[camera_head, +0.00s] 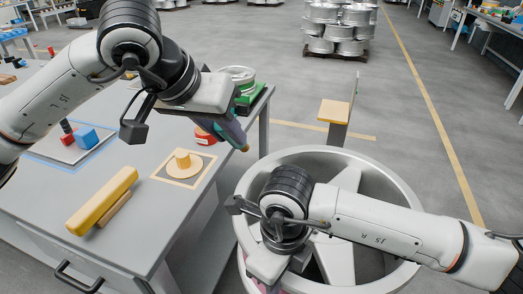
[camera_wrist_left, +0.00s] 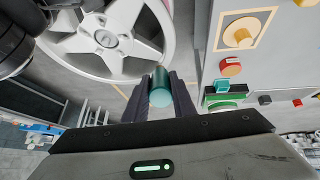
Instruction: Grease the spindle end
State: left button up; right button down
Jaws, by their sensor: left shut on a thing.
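My left gripper (camera_head: 238,138) is shut on a teal cylinder (camera_wrist_left: 160,88), past the right edge of the grey table (camera_head: 95,238). In the left wrist view the cylinder sits between the two dark fingers (camera_wrist_left: 161,84). A large silver spoked wheel (camera_head: 402,190) stands to the right of the table, and it also shows in the left wrist view (camera_wrist_left: 135,62). My right arm covers the wheel's middle in the head view. My right gripper (camera_head: 268,284) is at the bottom edge, cut off, and its fingers cannot be made out. I cannot pick out a spindle end with certainty.
A wooden-topped stand (camera_head: 334,112) rises behind the wheel. Stacked wheels (camera_head: 340,28) stand farther back; the floor between is open.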

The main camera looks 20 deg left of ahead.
pick_arm(q)
jog(key=shift+w+d, duration=0.1)
jog(key=shift+d, duration=0.05)
jog(key=w+d+f+g, duration=0.1)
jog(key=w+d+g, duration=0.3)
jog(key=d, duration=1.3)
jog(key=shift+t, duration=0.4)
jog(key=shift+s+a+x, duration=0.1)
jog(key=shift+a+x, duration=0.05)
jog(key=shift+x, duration=0.75)
jog(key=shift+s+a+x, duration=0.1)
jog(key=shift+a+x, duration=0.05)
jog(key=shift+x, duration=0.7)
jog(key=shift+a+x, duration=0.15)
jog(key=shift+x, duration=0.75)
jog(key=shift+f, duration=0.15)
